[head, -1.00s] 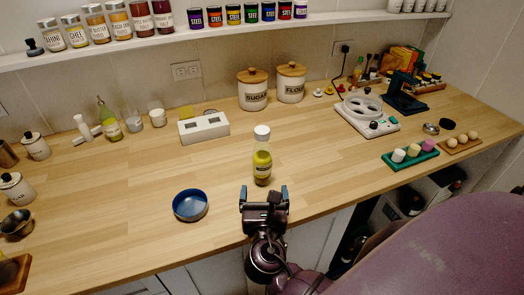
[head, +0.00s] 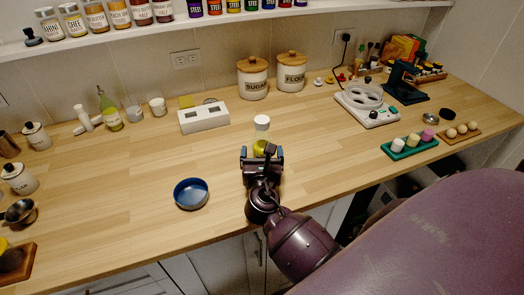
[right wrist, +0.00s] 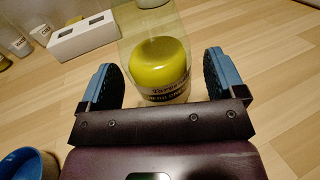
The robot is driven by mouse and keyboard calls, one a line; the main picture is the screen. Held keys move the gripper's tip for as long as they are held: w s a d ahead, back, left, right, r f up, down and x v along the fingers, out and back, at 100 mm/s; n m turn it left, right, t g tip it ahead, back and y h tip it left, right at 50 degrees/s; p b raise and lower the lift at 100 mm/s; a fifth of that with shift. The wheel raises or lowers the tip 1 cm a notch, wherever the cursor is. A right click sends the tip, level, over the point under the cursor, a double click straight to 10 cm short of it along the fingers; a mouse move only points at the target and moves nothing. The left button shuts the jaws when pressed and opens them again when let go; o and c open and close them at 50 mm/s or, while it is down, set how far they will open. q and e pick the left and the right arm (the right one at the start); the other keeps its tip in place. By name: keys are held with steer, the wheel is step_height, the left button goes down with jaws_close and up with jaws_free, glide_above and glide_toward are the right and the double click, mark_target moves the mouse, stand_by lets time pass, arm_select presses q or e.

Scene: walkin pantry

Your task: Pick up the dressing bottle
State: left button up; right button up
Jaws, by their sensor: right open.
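The dressing bottle (head: 262,126) stands upright on the wooden counter, with a white cap and yellow-green contents. My right gripper (head: 262,154) is in front of it and hides its lower part in the head view. In the right wrist view the bottle (right wrist: 164,65) rises between the two blue-grey fingers of the right gripper (right wrist: 160,85). The fingers are open, with a visible gap on each side of the bottle. My left gripper is not in view.
A blue bowl (head: 191,194) sits left of the gripper. A white box with square openings (head: 204,117) and sugar (head: 252,78) and flour (head: 290,71) canisters stand behind. A green tray (head: 409,146) lies to the right. The counter around the bottle is clear.

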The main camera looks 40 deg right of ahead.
steer(key=shift+w+d, duration=0.25)
steer(key=shift+w, duration=0.1)
